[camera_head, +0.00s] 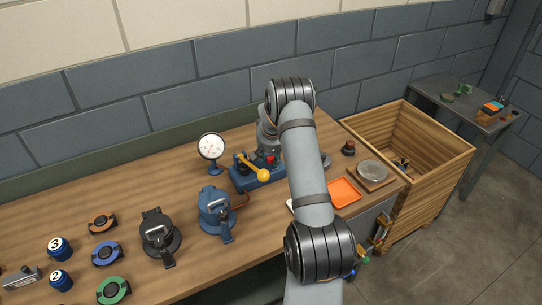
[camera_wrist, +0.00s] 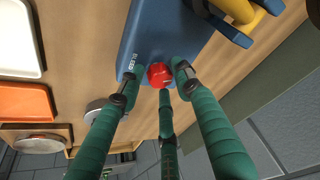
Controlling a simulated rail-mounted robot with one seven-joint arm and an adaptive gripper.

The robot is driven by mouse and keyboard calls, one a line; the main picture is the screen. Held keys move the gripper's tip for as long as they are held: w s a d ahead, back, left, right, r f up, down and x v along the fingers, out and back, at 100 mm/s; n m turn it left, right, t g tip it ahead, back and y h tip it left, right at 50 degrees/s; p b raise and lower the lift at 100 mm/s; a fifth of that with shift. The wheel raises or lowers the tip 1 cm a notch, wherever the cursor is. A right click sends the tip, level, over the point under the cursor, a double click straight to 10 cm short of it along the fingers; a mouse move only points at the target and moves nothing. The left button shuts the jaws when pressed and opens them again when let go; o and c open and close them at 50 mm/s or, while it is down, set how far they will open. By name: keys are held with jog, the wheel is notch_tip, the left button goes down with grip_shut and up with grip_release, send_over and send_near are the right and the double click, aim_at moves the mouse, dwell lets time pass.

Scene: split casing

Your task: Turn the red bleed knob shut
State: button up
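The red bleed knob (camera_wrist: 159,75) sits on the blue block (camera_wrist: 150,35), beside its "BLEED" lettering in the wrist view. My gripper (camera_wrist: 158,80) has three green fingers spread around the knob, with the tips close to it. Gaps show between the knob and the two side fingers; whether the lower middle finger touches it I cannot tell. In the head view the blue block (camera_head: 243,181) stands on the bench below my wrist, with a yellow-handled lever (camera_head: 258,173) on it. The red knob shows small there (camera_head: 271,157), and my arm hides part of that area.
A pressure gauge (camera_head: 211,147) stands left of the block. A blue casing (camera_head: 215,212) and a dark casing (camera_head: 159,236) stand in front left. An orange tray (camera_head: 344,193) and a round plate (camera_head: 372,171) lie right of my arm. A wooden crate (camera_head: 445,160) stands beyond the bench.

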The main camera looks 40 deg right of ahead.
jog(key=shift+c, duration=0.7)
jog(key=c, duration=0.7)
jog(key=shift+w+b, duration=0.1)
jog(key=shift+b, duration=0.2)
jog(key=shift+f+b, duration=0.25)
jog(key=shift+b, duration=0.35)
jog(key=m+b, duration=0.1)
jog(key=b, duration=0.2)
jog(key=shift+w+a+f+m+h+b, duration=0.1)
jog(key=shift+w+f+m+h+b, duration=0.05)
jog(key=shift+m+h+b, duration=0.2)
jog(key=m+b, duration=0.1)
jog(key=b, duration=0.1)
jog(key=shift+m+g+b, duration=0.25)
jog(key=shift+g+b, duration=0.05)
jog(key=shift+a+r+m+h+b, duration=0.1)
jog(key=shift+r+m+h+b, duration=0.15)
jog(key=shift+r+m+b, duration=0.2)
jog(key=shift+r, duration=0.1)
